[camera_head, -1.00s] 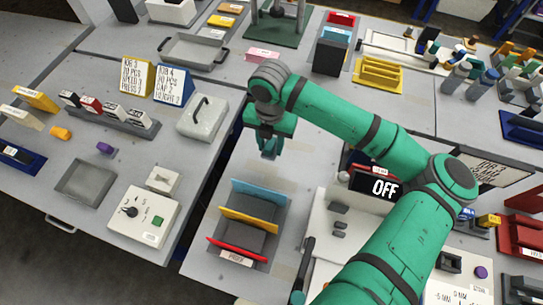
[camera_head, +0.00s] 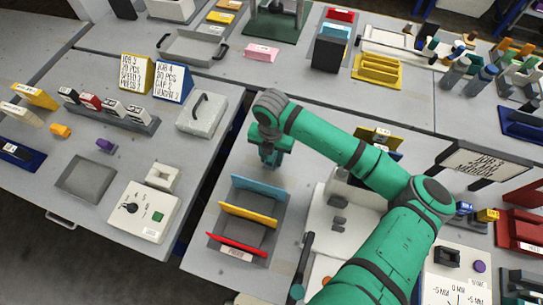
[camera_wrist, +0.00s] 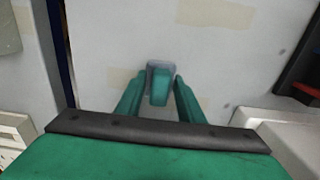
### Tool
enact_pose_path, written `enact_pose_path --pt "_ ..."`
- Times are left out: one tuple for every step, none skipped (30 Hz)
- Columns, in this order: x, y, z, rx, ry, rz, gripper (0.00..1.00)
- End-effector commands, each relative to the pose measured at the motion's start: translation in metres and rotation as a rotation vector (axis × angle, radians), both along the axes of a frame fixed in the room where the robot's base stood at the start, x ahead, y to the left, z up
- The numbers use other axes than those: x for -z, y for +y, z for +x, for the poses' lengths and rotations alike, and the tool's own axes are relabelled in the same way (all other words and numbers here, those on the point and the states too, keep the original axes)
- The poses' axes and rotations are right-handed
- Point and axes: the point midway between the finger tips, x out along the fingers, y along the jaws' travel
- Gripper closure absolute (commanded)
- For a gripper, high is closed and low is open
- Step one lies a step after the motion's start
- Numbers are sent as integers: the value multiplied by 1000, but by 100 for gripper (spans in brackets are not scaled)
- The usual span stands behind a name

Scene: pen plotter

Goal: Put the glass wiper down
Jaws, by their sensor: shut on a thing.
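My gripper (camera_wrist: 158,100) is shut on the glass wiper (camera_wrist: 160,86), a small teal grip with a grey-blue block at its far end, seen between the two green fingers in the wrist view. In the head view my gripper (camera_head: 270,158) points down over the light grey table, just behind the tray with coloured dividers. The wiper is small there and mostly hidden by the fingers. I cannot tell whether it touches the table.
The grey tray (camera_head: 219,245) with blue, yellow and red dividers stands just in front of my gripper. A lidded grey box (camera_head: 202,113) is to the left, past a gap between tables. A white machine (camera_head: 318,225) stands at right. Bare table surrounds the gripper.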

Motion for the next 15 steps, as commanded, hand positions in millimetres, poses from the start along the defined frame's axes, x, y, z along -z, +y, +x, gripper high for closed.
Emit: enact_pose_path --pt "0 0 0 1 0 0 87" --pt "1 0 0 1 0 0 87" --pt "2 0 0 1 0 0 87" --pt "2 0 0 1 0 -1 87" --pt "3 0 0 1 0 -1 87" --pt "3 0 0 1 0 0 56" --pt "3 0 0 1 0 0 49" --pt "3 0 0 1 0 0 47" --pt "3 0 0 1 0 0 47" --pt "3 0 0 1 0 0 47" --pt "3 0 0 1 0 0 47" --pt "3 0 0 1 0 0 47" --pt "2 0 0 1 0 0 47" --pt "2 0 0 1 0 0 47" --pt "2 0 0 1 0 0 47"
